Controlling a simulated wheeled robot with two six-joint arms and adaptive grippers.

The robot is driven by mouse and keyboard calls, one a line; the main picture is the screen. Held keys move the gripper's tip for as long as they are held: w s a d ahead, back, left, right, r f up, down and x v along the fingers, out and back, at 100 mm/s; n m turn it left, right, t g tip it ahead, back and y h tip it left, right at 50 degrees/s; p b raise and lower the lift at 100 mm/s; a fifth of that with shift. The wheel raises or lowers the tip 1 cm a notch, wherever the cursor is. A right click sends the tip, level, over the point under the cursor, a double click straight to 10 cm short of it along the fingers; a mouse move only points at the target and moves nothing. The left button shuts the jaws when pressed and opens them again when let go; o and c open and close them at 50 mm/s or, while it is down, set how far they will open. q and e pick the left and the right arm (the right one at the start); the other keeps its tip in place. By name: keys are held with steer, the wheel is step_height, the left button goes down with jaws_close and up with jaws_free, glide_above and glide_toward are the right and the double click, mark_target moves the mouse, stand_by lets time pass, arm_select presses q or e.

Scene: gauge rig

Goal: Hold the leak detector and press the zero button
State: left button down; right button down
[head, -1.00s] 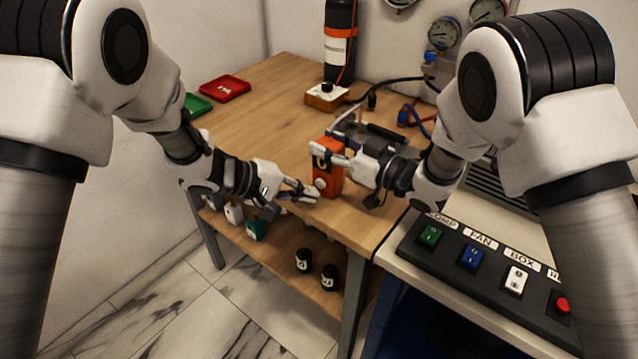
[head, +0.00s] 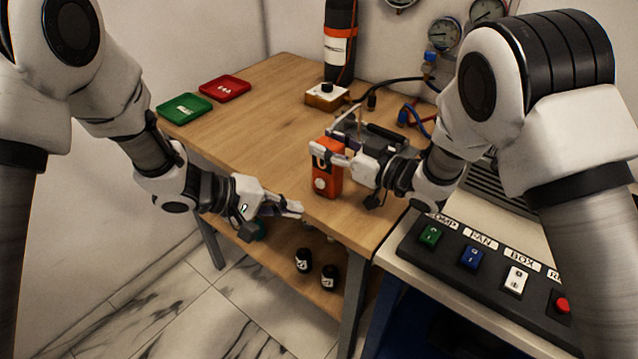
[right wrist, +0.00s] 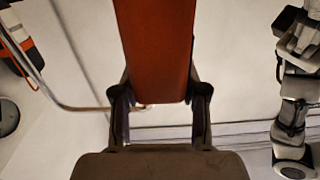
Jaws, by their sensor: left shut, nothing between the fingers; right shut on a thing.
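The orange leak detector (head: 327,178) stands upright on the wooden table near its front edge. It has a round white button (head: 320,184) low on its front face. My right gripper (head: 318,150) is shut on the detector's upper part. In the right wrist view the detector (right wrist: 155,45) shows as an orange-red body between the two fingers (right wrist: 160,105). My left gripper (head: 298,208) is shut and empty, at the table's front edge. It is left of and a little below the button, apart from the detector.
A green tray (head: 184,108) and a red tray (head: 225,88) lie at the table's far left. A switch panel (head: 490,262) is at the right. Black jars (head: 303,260) stand on the lower shelf.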

steer(key=c, duration=0.5)
jaws_free()
steer(key=shift+c, duration=0.2)
steer(key=v, duration=0.7)
steer(key=shift+s+d, duration=0.15)
steer(key=shift+d, duration=0.15)
steer(key=shift+a, duration=0.15)
